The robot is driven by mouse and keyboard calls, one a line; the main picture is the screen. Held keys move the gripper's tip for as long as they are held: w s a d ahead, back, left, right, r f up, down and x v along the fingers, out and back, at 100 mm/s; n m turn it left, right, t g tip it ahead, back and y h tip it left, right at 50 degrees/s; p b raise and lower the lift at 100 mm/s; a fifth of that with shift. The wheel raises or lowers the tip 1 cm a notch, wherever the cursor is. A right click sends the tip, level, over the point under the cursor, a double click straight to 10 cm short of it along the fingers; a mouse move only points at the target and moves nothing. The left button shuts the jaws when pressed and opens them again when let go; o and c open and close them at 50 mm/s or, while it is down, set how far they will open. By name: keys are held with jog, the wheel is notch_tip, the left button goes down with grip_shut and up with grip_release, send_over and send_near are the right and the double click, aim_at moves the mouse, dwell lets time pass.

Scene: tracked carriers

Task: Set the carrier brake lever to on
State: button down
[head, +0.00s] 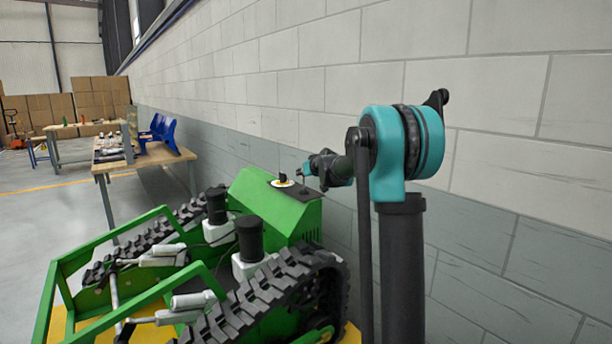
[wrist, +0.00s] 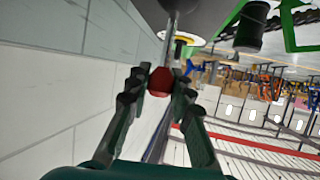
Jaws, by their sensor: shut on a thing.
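The carrier brake lever is a thin metal rod (wrist: 172,25) with a red knob (wrist: 160,82) at its end, seen in the wrist view. My gripper (wrist: 161,79) is shut on the red knob, one dark finger on each side. In the head view my gripper (head: 308,170) is at the right end of the top of the carrier's green housing (head: 265,210). The lever is small and mostly hidden by my gripper there. No on or off marking is readable, so I cannot tell the lever's setting.
A black knob on a yellow disc (head: 283,181) sits on the housing left of my gripper. The block wall (head: 480,210) runs close behind on the right. Black tracks (head: 265,285) and black cylinders (head: 250,238) stand in front. A workbench (head: 140,160) is farther left.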

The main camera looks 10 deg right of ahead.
jog(key=w+g, duration=0.1)
jog(key=a+g+h, duration=0.1)
jog(key=w+g, duration=0.1)
jog(key=shift+w+a+f+n+g+h, duration=0.25)
jog(key=shift+w+a+n+g+h, duration=0.05)
jog(key=shift+w, duration=0.05)
jog(key=shift+w+a+f, duration=0.15)
jog(key=shift+w, duration=0.15)
jog(key=shift+a, duration=0.1)
jog(key=c, duration=1.3)
grip_release()
jog(key=v, duration=1.1)
jog(key=shift+s+r, duration=0.2)
jog(key=shift+s, duration=0.15)
